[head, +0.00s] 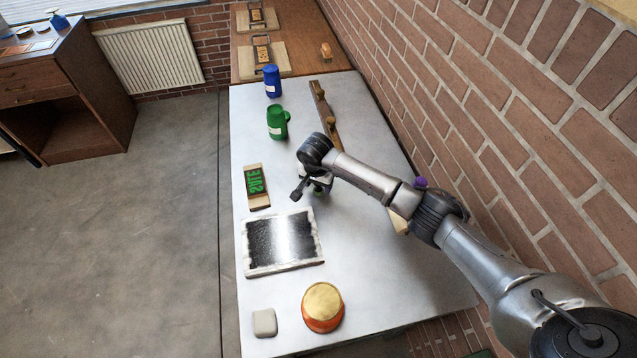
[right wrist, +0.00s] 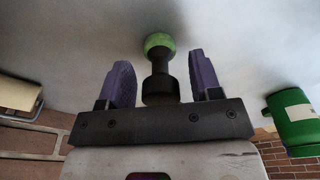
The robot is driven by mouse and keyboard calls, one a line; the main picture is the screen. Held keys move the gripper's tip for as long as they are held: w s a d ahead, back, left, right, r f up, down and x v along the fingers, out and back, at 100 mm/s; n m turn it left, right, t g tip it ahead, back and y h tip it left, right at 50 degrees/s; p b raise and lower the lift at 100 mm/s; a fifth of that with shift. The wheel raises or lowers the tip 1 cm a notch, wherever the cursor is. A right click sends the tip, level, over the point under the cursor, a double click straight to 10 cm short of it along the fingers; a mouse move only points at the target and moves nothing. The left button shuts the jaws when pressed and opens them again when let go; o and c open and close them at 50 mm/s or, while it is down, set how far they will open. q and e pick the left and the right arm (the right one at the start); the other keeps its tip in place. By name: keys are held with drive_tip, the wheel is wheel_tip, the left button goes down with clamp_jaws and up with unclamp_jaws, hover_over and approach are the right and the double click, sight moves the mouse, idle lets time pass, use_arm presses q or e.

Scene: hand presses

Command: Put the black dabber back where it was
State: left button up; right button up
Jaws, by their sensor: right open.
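In the right wrist view, a dabber (right wrist: 160,78) with a black handle and a rounded green end stands between the two purple fingers of my right gripper (right wrist: 163,82). The fingers are open, with a gap on each side of the handle. The green end is away from the gripper, toward the pale table surface. In the head view my right gripper (head: 318,188) is low over the middle of the table, right of the green-lettered block (head: 256,186). My arm mostly hides the dabber there. No dabber with a black end is clearly visible. My left gripper is out of view.
A black-inked slab (head: 260,243), an orange tin (head: 322,318) and a pale block (head: 264,322) are in front. A brick wall (head: 480,110) borders the right.

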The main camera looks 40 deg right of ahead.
drive_tip(key=r, duration=0.4)
drive_tip(key=a+r, duration=0.1)
drive_tip(key=r, duration=0.7)
drive_tip(key=shift+s+a+p, duration=0.15)
drive_tip(key=shift+s+p, duration=0.15)
drive_tip(key=shift+p, duration=0.05)
drive_tip(key=shift+r, duration=0.1)
